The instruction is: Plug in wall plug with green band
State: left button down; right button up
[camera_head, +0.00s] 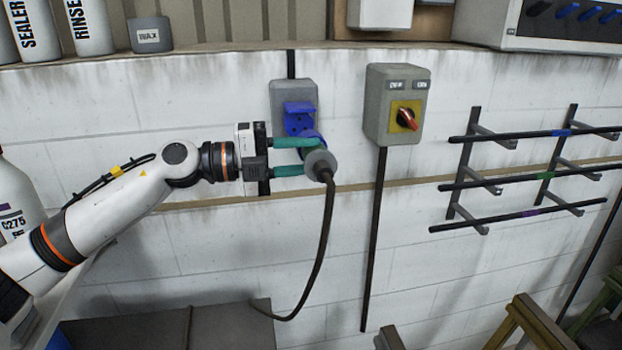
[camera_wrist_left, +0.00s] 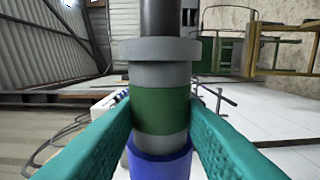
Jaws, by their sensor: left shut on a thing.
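My left gripper (camera_head: 306,156) is shut on a grey plug (camera_head: 321,163) in front of the wall socket. In the left wrist view the plug (camera_wrist_left: 155,74) carries a green band (camera_wrist_left: 160,111) between the teal fingers. Its front end meets a blue collar (camera_wrist_left: 160,165); how deep it sits there I cannot tell. The blue socket (camera_head: 299,121) with a raised lid is on a grey wall box (camera_head: 290,91). A dark cable (camera_head: 326,235) hangs from the plug. The fingers and plug partly hide the socket's lower part. My right gripper is not in view.
A grey switch box (camera_head: 395,104) with a red knob is on the wall right of the socket. Racks with dark rods (camera_head: 520,180) stick out farther right. A shelf with bottles (camera_head: 92,27) is at upper left. A dark box (camera_head: 215,325) stands below.

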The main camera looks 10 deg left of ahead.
pick_arm(q)
jog(key=shift+w+a+r, duration=0.1)
jog(key=shift+w+r, duration=0.1)
jog(key=shift+w+a, duration=0.1)
jog(key=shift+w, duration=0.05)
jog(key=shift+w+a+b, duration=0.2)
jog(key=shift+w+b, duration=0.15)
jog(key=shift+w, duration=0.05)
jog(key=shift+w+a+b, duration=0.15)
jog(key=shift+w+a, duration=0.2)
jog(key=shift+w, duration=0.5)
jog(key=shift+w+a+b, duration=0.2)
jog(key=shift+w+a, duration=0.15)
jog(key=shift+w, duration=0.5)
jog(key=shift+w+a+b, duration=0.15)
jog(key=shift+w+a, duration=0.2)
jog(key=shift+w, duration=0.5)
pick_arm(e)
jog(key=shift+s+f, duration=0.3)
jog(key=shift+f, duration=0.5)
pick_arm(q)
jog(key=shift+r, duration=0.15)
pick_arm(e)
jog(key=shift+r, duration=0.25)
pick_arm(q)
jog(key=shift+a+p, duration=0.15)
jog(key=shift+p, duration=0.85)
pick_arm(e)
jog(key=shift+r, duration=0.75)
